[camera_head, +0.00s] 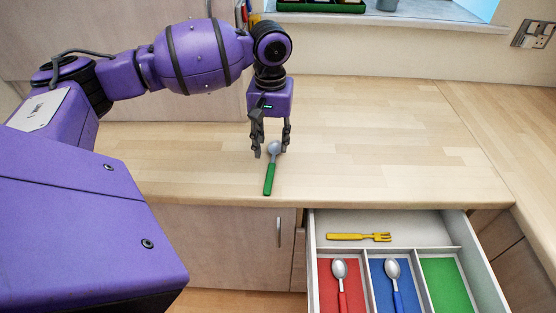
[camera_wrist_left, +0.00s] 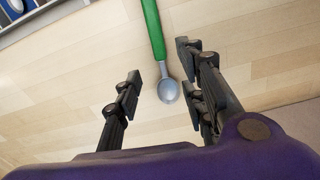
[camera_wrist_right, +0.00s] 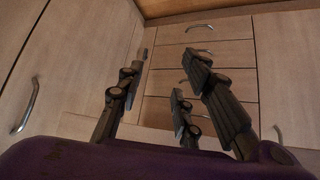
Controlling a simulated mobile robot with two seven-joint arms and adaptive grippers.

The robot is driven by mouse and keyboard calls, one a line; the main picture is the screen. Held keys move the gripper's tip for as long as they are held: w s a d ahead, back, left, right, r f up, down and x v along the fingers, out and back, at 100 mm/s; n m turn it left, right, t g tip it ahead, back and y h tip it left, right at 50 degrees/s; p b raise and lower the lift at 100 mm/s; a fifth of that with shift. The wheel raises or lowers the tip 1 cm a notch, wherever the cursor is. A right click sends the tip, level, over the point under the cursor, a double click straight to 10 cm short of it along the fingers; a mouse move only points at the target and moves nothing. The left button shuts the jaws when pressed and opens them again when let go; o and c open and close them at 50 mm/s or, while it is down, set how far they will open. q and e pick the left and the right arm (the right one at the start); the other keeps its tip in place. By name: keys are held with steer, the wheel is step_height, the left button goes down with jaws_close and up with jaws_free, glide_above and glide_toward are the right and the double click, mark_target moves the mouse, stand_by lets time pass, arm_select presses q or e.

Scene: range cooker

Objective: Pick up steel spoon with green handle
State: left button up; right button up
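The steel spoon with green handle (camera_head: 269,178) lies on the wooden worktop, its bowl toward the back and its handle toward the front edge. My left gripper (camera_head: 271,152) points down over the bowl end, with its fingers apart. In the left wrist view the spoon (camera_wrist_left: 168,90) shows its bowl between the spread fingers of the left gripper (camera_wrist_left: 160,82), with no finger seen touching it. The green handle reaches away past the fingertips. My right gripper (camera_wrist_right: 165,72) is open and empty in its wrist view, facing cabinet fronts; it is not in the head view.
An open drawer (camera_head: 479,250) below the worktop holds a yellow fork (camera_head: 358,237), a spoon (camera_head: 341,283) in the red compartment and a spoon (camera_head: 394,281) in the blue one. The green compartment (camera_head: 447,284) is empty. The worktop (camera_head: 400,150) right of the spoon is clear.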

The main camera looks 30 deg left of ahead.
mark_target(271, 167)
arm_select(q)
steer(key=shift+s+f, duration=0.55)
steer(key=shift+f, duration=0.2)
steer(key=f, duration=0.4)
steer(key=shift+d+f, duration=0.2)
steer(key=shift+f, duration=0.2)
jaws_close()
